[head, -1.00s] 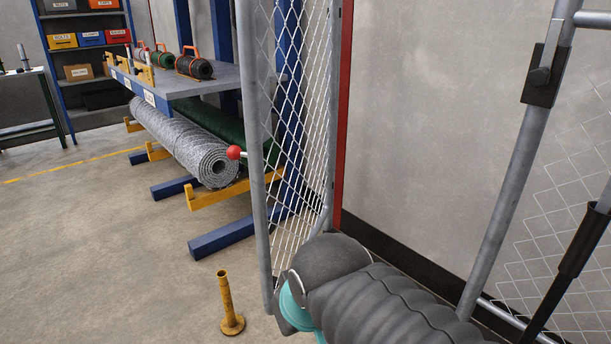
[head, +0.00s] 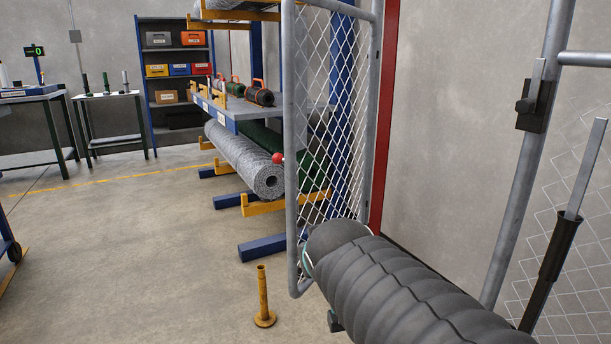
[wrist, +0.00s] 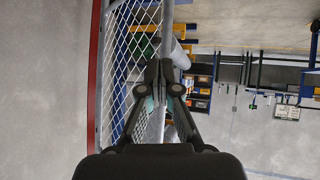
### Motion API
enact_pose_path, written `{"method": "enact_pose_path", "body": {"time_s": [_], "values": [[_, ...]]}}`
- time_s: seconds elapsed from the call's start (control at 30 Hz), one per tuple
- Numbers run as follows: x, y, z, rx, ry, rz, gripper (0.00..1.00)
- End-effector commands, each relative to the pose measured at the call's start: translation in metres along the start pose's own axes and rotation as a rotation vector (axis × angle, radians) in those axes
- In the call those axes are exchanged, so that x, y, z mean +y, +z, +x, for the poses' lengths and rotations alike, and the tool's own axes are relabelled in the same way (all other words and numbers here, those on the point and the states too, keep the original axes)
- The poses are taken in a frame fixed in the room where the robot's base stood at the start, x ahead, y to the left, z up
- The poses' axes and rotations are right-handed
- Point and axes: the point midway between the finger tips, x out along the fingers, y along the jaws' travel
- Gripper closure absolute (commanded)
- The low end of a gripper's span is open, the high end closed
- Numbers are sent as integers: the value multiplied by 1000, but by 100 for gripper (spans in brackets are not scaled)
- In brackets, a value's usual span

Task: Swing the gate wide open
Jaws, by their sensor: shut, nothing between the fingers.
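The chain-link gate (head: 291,200) stands swung at a steep angle to the wall, seen nearly edge-on in the head view, with a grey tube frame and wire mesh. A lever with a red ball knob (head: 278,158) shows at its free edge. My gripper is hidden behind my ribbed arm in the head view, low by the gate. In the wrist view my gripper (wrist: 161,75) is shut and empty, its fingertips in line with the gate's frame tube (wrist: 167,30). Whether they touch it I cannot tell. The gate's mesh (wrist: 139,40) lies left of the fingers.
A yellow floor post (head: 263,298) stands left of the gate's lower corner. Behind the gate is a rack with mesh rolls (head: 240,160) on blue and yellow feet. A grey post with a black latch plate (head: 533,105) stands at right.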

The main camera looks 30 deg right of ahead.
Motion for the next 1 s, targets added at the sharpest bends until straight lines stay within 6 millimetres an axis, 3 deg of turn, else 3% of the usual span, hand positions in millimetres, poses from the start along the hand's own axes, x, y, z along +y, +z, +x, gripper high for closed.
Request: {"method": "enact_pose_path", "body": {"time_s": [0.1, 0.23, 0.4, 0.5, 0.67, 1.0], "values": [[36, -70, 28, 204, 66, 18, 100], [65, -138, 48, 418, 72, 2, 100], [91, -199, 72, 631, -28, -54, 100], [103, -216, 87, 714, -131, -94, 100], [121, -215, 108, 770, -352, -148, 100], [152, -157, 124, 687, -749, -165, 100]]}}
